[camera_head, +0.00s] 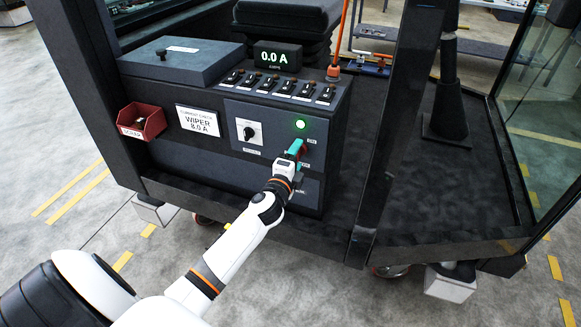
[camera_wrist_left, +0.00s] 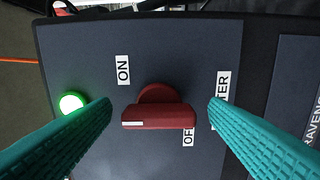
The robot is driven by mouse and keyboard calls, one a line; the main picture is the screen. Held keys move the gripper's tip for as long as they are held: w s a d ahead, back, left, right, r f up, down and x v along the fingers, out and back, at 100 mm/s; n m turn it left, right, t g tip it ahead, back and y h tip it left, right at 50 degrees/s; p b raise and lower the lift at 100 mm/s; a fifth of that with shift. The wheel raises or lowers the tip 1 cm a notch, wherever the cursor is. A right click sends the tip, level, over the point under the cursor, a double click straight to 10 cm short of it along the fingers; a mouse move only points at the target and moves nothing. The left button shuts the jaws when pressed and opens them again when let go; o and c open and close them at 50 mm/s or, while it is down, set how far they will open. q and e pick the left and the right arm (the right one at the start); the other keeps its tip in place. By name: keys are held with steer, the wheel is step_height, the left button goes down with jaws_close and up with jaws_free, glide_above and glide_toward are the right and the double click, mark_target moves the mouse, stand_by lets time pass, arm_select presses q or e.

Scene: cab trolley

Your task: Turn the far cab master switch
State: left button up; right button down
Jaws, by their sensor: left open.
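The red master switch (camera_wrist_left: 160,116) is in the middle of the left wrist view. Its grip bar lies crosswise, with a white mark at the bar's left end. The ON label (camera_wrist_left: 123,70) is above left of it, and a partly covered OFF label (camera_wrist_left: 188,137) is at its lower right. My left gripper (camera_head: 297,151) is at the cab's front panel, hiding most of the switch in the head view. Its teal fingers are open, one on each side of the switch, with visible gaps. A green lamp (camera_head: 300,124) is lit above the gripper. My right gripper is out of view.
The panel (camera_head: 240,108) also has a black selector knob (camera_head: 249,133). Above are several breakers (camera_head: 280,86) and a display (camera_head: 278,56) reading 0.0 A. A red bin (camera_head: 142,121) and a WIPER 8.0 A card (camera_head: 198,121) are at left. A dark post (camera_head: 398,120) stands right.

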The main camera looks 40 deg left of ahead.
arm_select(q)
steer(key=b+v, duration=0.1)
steer(key=v, duration=1)
steer(key=shift+s, duration=0.25)
steer(key=shift+d, duration=0.15)
